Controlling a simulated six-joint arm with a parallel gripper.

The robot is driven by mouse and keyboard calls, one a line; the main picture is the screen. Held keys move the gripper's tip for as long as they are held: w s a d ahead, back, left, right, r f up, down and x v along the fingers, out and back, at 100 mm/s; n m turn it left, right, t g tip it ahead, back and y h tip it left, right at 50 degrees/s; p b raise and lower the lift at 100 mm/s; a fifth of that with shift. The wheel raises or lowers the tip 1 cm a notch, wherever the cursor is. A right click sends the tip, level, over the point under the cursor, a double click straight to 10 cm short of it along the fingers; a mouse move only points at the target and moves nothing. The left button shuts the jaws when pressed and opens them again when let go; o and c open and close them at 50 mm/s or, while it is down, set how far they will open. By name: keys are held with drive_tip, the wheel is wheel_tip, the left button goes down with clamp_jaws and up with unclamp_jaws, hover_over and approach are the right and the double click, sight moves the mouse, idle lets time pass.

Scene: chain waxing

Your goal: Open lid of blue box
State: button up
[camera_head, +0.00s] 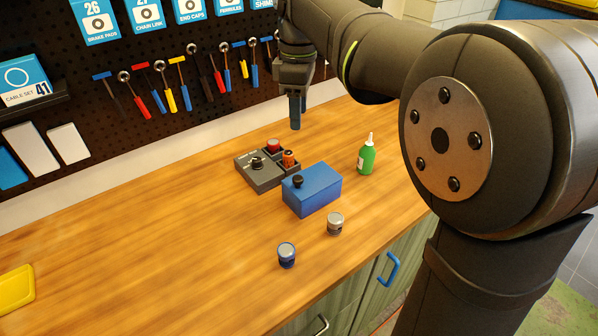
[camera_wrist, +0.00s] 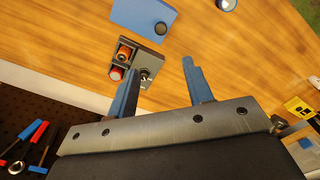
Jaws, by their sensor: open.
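The blue box (camera_head: 316,194) stands on the wooden bench with its lid (camera_head: 312,182) on. A round black knob (camera_head: 298,180) sits on the lid near its left end. In the wrist view the blue box (camera_wrist: 142,16) is at the top edge, partly cut off, with its knob (camera_wrist: 161,28) showing. My gripper (camera_head: 295,124) is above the bench, behind the box and apart from it. In the wrist view my gripper (camera_wrist: 157,76) has its two blue fingers spread, with nothing held between them.
A grey tray (camera_head: 263,184) with red and orange pieces stands left of the box. A green bottle (camera_head: 366,156) is to its right. A silver jar (camera_head: 335,223) and a blue jar (camera_head: 287,254) stand in front. Tools (camera_head: 187,80) hang on the back wall. The left bench is mostly clear.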

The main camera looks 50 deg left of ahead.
sight(297, 178)
wheel_tip(297, 178, down, 17)
drive_tip(key=shift+s+f, duration=0.15)
idle(0.5)
clamp_jaws()
